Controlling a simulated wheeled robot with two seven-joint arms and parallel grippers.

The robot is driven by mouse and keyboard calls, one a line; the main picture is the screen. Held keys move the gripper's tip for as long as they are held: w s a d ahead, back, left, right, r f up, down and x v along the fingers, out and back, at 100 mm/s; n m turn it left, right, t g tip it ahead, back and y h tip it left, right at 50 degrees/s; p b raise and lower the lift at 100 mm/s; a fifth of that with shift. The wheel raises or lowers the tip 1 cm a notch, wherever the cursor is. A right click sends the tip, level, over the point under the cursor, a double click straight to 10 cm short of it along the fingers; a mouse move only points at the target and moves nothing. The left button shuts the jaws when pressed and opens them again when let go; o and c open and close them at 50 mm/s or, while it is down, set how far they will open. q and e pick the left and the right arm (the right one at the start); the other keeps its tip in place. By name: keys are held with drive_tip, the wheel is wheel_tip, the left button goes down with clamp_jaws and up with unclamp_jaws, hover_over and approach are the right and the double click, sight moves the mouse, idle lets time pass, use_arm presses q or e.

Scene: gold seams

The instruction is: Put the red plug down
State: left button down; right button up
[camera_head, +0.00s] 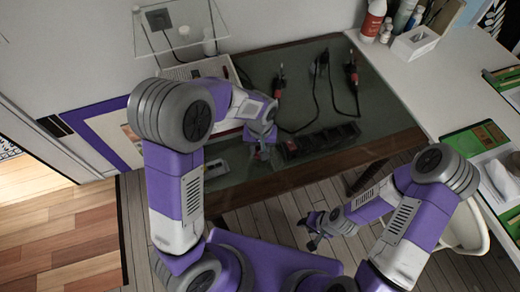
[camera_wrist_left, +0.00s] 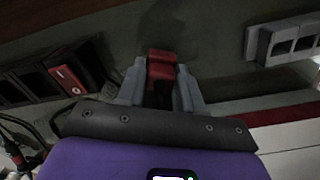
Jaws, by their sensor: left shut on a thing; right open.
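The red plug (camera_wrist_left: 161,66) is between the fingers of my left gripper (camera_wrist_left: 160,90) in the left wrist view, with a finger on each side of it. In the head view my left gripper (camera_head: 264,150) is low over the dark green table, beside the black power strip; the plug is hard to make out there. I cannot tell whether the plug touches the table. My right gripper (camera_head: 314,232) is open and empty, over the floor in front of the table.
The black power strip (camera_head: 325,139) with a red switch (camera_wrist_left: 66,78) lies close by. A grey socket block (camera_wrist_left: 286,41) is on the other side. Black cables with red-marked plugs (camera_head: 352,76) lie toward the back of the table (camera_head: 385,112). Bare tabletop lies between them.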

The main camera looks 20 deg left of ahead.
sight(260, 149)
use_arm(q)
drive_tip(key=shift+f+b, duration=0.3)
drive_tip(key=shift+f, duration=0.3)
drive_tip(key=c, duration=0.7)
unclamp_jaws()
drive_tip(key=shift+c, duration=0.2)
wheel_tip(260, 149, up, 13)
drive_tip(key=p, duration=0.4)
drive_tip(key=shift+r+p, duration=0.15)
drive_tip(key=shift+p, duration=0.2)
